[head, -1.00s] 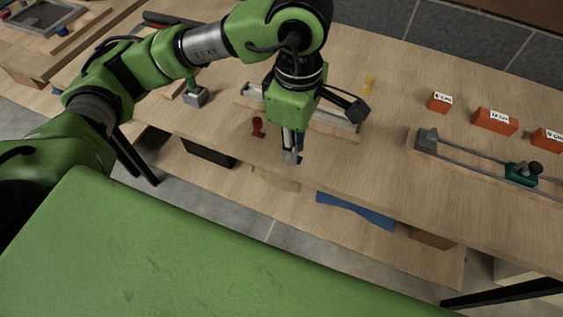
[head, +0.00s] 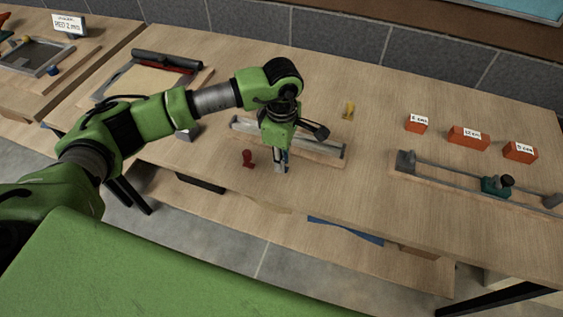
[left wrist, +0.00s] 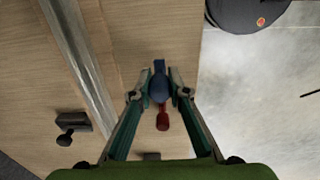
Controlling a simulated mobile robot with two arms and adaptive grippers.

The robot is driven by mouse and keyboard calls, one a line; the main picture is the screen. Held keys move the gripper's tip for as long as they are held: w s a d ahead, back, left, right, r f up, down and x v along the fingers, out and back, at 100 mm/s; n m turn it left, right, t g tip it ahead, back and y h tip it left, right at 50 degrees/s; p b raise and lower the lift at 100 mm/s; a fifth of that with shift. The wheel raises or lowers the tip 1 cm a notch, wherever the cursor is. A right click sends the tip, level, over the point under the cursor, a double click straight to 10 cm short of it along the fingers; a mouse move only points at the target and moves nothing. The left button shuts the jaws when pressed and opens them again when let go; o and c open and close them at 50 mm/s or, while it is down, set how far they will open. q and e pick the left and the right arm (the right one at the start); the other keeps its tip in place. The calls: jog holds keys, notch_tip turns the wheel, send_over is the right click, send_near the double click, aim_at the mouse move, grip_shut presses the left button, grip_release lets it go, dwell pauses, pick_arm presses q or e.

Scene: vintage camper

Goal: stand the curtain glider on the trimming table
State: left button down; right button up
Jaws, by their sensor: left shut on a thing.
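The curtain glider is a small blue piece with a rounded body (left wrist: 159,88). My left gripper (left wrist: 159,92) is shut on it; in the head view the fingers (head: 281,168) point down near the front edge of the wooden table (head: 210,150). There the fingers hide most of the glider. I cannot tell whether it touches the tabletop. A red piece of similar size (head: 247,158) stands just left of the gripper; it also shows behind the glider in the left wrist view (left wrist: 162,120). My right gripper is out of view.
A metal rail on a wooden base (head: 325,148) lies behind the gripper. A yellow piece (head: 348,110) stands farther back. Labelled orange blocks (head: 468,137) and a rail with a green slider (head: 497,186) are at right. Bare tabletop lies between the two rails.

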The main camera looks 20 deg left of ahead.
pick_arm(q)
notch_tip(320, 180, down, 3)
jog(key=shift+w+f+p, duration=0.1)
jog(key=shift+p, duration=0.9)
jog(key=shift+a+f, duration=0.1)
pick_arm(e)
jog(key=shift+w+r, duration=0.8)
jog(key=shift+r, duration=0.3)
pick_arm(q)
jog(key=shift+f, duration=0.15)
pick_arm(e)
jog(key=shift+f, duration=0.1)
pick_arm(q)
jog(key=shift+f+b, duration=0.1)
jog(key=shift+b, duration=0.25)
jog(key=c, duration=1.9)
grip_release()
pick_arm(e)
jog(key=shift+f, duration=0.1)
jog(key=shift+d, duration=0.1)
